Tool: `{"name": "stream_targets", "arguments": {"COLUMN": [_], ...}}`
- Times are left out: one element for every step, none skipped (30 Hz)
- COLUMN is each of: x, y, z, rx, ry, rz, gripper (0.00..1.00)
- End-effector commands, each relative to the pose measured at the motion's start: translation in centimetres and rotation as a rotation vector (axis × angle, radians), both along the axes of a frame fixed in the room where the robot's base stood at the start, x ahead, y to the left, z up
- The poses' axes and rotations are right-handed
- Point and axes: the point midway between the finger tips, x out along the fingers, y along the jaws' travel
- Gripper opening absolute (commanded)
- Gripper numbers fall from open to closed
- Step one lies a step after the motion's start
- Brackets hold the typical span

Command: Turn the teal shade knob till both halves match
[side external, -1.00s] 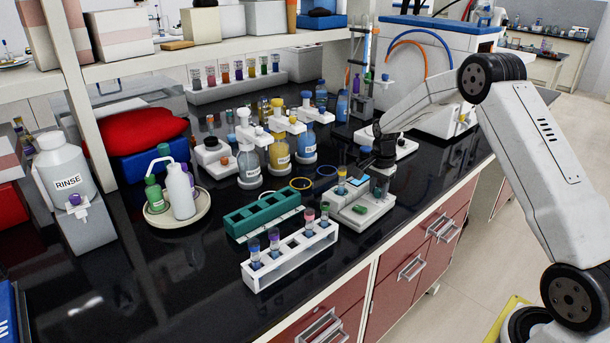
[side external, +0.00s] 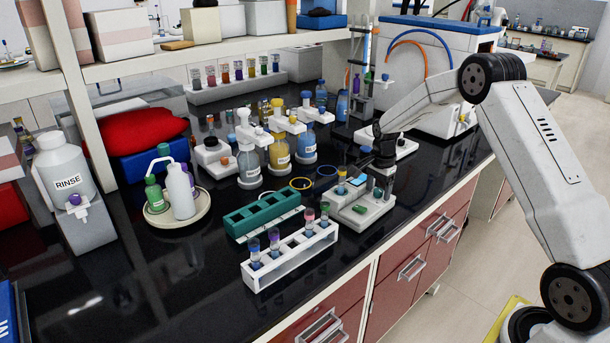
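A small pale grey device (side external: 350,215) stands near the front edge of the black bench, with a light-blue panel (side external: 357,181) on top. A small green part (side external: 360,209) sits on its front. A small teal, knob-like piece (side external: 378,191) shows at its right end; I cannot tell for certain which part is the shade knob. My dark gripper (side external: 386,185) points down over the device's right end, just beside the teal piece. Whether its fingers touch anything, or are open or shut, is too small to see. The two matching halves cannot be made out.
A white rack (side external: 291,257) with several capped tubes and a teal rack (side external: 262,216) stand left of the device. Several dispenser bottles, including a yellow one (side external: 280,152), stand behind. A white machine with a blue top (side external: 440,75) stands at the back right.

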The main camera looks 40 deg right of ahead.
Motion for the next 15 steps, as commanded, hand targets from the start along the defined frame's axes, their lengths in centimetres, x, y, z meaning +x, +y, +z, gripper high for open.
{"name": "stream_targets", "arguments": {"x": [0.0, 0.0, 0.0, 0.0, 0.0, 0.0, 0.0, 0.0, 0.0, 0.0, 0.0, 0.0, 0.0, 0.0, 0.0], "y": [0.0, 0.0, 0.0, 0.0, 0.0, 0.0, 0.0, 0.0, 0.0, 0.0, 0.0, 0.0, 0.0, 0.0, 0.0], "z": [0.0, 0.0, 0.0, 0.0, 0.1, 0.2, 0.3, 0.4, 0.7, 0.9, 1.1, 1.5, 1.8, 2.1, 2.6], "rx": [0.0, 0.0, 0.0, 0.0, 0.0, 0.0, 0.0, -0.001, -0.001, -0.001, -0.001, -0.001, -0.001, -0.001, -0.001], "ry": [0.0, 0.0, 0.0, 0.0, 0.0, -0.001, -0.001, -0.001, -0.002, -0.002, -0.002, -0.002, -0.002, -0.002, -0.003], "rz": [0.0, 0.0, 0.0, 0.0, 0.0, 0.0, 0.0, 0.0, 0.0, 0.0, 0.0, 0.0, 0.0, 0.0, 0.0], "gripper": [0.75, 0.75, 0.75, 0.75, 0.75, 0.75, 0.75, 0.75, 0.75, 0.75, 0.75, 0.75, 0.75, 0.75, 0.75]}}
